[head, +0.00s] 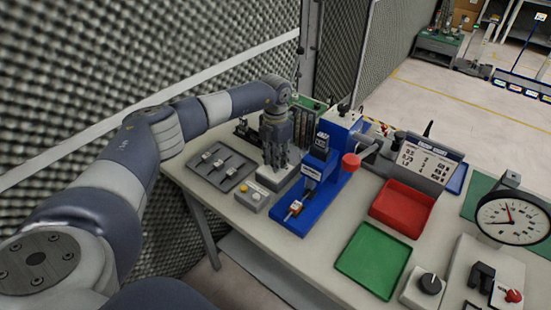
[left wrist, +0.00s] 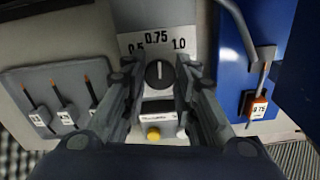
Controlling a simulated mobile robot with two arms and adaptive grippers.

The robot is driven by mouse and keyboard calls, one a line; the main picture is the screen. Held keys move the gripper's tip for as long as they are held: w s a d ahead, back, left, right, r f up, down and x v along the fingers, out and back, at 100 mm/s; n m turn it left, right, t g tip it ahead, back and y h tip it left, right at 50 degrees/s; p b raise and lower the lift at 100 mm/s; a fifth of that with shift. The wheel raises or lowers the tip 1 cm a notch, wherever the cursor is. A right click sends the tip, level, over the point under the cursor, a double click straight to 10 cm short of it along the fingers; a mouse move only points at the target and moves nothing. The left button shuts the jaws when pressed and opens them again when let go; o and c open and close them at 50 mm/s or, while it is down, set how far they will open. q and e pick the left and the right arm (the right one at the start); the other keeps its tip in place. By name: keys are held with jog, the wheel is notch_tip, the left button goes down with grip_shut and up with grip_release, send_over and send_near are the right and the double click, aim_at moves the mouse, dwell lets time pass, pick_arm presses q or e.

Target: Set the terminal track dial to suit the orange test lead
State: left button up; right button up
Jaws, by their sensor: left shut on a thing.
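The terminal track dial is a dark round knob (left wrist: 159,74) with a white pointer line, below a white scale marked 0.5, 0.75 and 1.0. The line points up toward 0.75. My left gripper (left wrist: 158,82) has its fingers on either side of the knob and is shut on it. In the head view my left gripper (head: 273,166) reaches down onto the dial's box and hides the knob. The orange test lead (left wrist: 258,106) lies in the blue press at right, with a tag that appears to read 0.75; it also shows in the head view (head: 294,208). My right gripper is out of view.
A yellow button (left wrist: 153,133) sits in front of the dial. A grey tray (head: 222,167) with three small leads lies left. The blue press (head: 318,185) stands close on the right, then red (head: 402,207) and green (head: 373,255) trays. A foam wall runs behind.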

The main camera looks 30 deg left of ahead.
pick_arm(q)
jog(key=shift+n, duration=0.4)
jog(key=o, duration=1.1)
jog(key=shift+r, duration=0.15)
notch_tip(320, 180, up, 12)
jog(key=shift+f, duration=0.1)
jog(key=shift+s+f, duration=0.1)
